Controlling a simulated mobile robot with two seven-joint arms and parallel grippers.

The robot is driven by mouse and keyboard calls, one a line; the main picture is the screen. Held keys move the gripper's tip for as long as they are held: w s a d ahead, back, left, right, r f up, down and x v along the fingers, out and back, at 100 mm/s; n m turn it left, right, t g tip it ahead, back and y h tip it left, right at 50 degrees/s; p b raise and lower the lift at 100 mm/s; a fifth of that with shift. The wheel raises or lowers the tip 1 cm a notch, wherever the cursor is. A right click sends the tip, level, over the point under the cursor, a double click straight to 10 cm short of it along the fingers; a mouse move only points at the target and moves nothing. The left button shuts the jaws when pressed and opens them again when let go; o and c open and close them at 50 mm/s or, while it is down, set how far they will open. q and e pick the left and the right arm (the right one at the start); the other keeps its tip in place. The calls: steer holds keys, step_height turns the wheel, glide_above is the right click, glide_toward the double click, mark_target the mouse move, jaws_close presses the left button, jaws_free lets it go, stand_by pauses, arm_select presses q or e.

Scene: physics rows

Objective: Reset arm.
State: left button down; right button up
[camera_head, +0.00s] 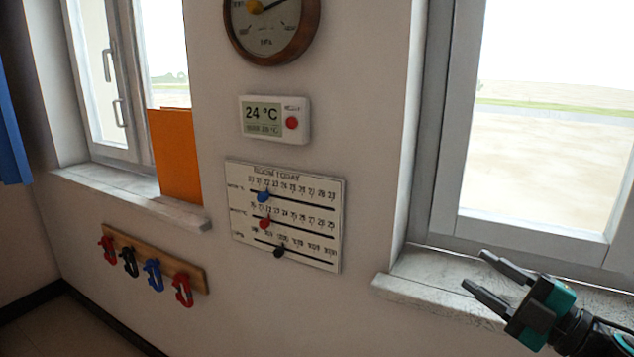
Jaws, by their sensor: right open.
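My right gripper (487,272) is at the lower right, in front of the right window sill. Its two dark fingers are apart with nothing between them, and they point up and to the left. Its arm comes in from the lower right corner. My left gripper is not in the picture.
A white slider board (327,225) with blue, red and black sliders hangs mid-wall, below a thermostat (275,119) and a round gauge (270,30). An orange panel (176,155) stands on the left sill (125,196). A wooden rack (205,277) holds several coloured clips. The right sill (430,285) juts out.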

steer(key=s+a+f+m+g+h, duration=0.1)
steer(key=s+a+f+m+h, duration=0.2)
steer(key=s+f+m, duration=0.3)
steer(key=s+a+f+m+g+h, duration=0.2)
steer(key=s+a+f+m+h, duration=0.2)
steer(key=f, duration=1)
steer(key=s+a+f+m+g+h, duration=0.2)
steer(key=s+a+f+m+h, duration=0.1)
steer(key=s+f+m, duration=0.5)
step_height(320, 180, down, 3)
steer(key=shift+a+f+m, duration=0.1)
steer(key=shift+a+m, duration=0.2)
steer(key=shift+a, duration=0.2)
steer(key=shift+h, duration=0.3)
